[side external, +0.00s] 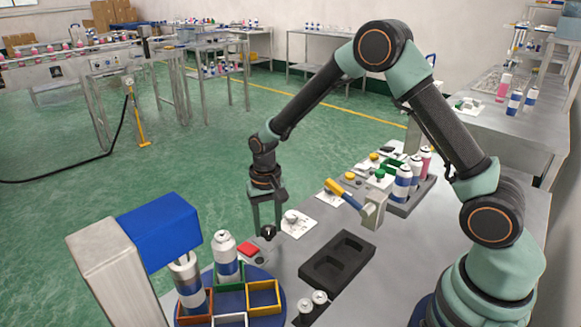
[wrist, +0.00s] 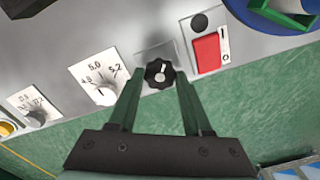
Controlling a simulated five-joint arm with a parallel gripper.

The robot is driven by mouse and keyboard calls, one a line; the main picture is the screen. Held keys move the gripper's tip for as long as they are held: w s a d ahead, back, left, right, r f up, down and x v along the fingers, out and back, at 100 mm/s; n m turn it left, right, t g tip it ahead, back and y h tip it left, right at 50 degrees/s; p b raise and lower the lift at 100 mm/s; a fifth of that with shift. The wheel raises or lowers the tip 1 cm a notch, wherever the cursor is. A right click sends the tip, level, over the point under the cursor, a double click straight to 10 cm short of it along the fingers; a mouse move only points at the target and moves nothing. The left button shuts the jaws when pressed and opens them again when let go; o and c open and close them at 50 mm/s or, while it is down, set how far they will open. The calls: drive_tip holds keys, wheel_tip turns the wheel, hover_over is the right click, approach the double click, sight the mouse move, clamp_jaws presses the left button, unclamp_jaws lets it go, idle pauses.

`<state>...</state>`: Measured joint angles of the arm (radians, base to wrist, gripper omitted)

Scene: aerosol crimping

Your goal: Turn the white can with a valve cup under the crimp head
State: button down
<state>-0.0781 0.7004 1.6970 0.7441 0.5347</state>
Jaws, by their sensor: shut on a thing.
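My gripper (wrist: 157,82) has its two fingers closed around a black knob (wrist: 160,73) with a white pointer mark, on the bench panel; the side external view shows my gripper (side external: 267,222) reaching down to this knob (side external: 268,232). A blue turntable (side external: 270,315) carries coloured square holders. A white can with a blue band (side external: 225,248) stands in the green holder. Another white and blue can (side external: 189,283) stands under the blue crimp head (side external: 160,228). The valve cups are too small to make out. The turntable's edge (wrist: 262,22) shows in the wrist view.
A red switch (wrist: 207,53) sits right beside the knob, with dial plates (wrist: 99,77) on the other side. A black tray (side external: 338,262) with recesses, a yellow-handled tool (side external: 343,192) and a rack of cans (side external: 402,184) are on the bench.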

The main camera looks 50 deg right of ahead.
drive_tip(key=n, duration=1.2)
drive_tip(key=shift+r+n, duration=0.1)
drive_tip(key=shift+n, duration=0.3)
drive_tip(key=n, duration=1.2)
drive_tip(key=shift+n, duration=0.3)
drive_tip(key=shift+c, duration=1.7)
unclamp_jaws()
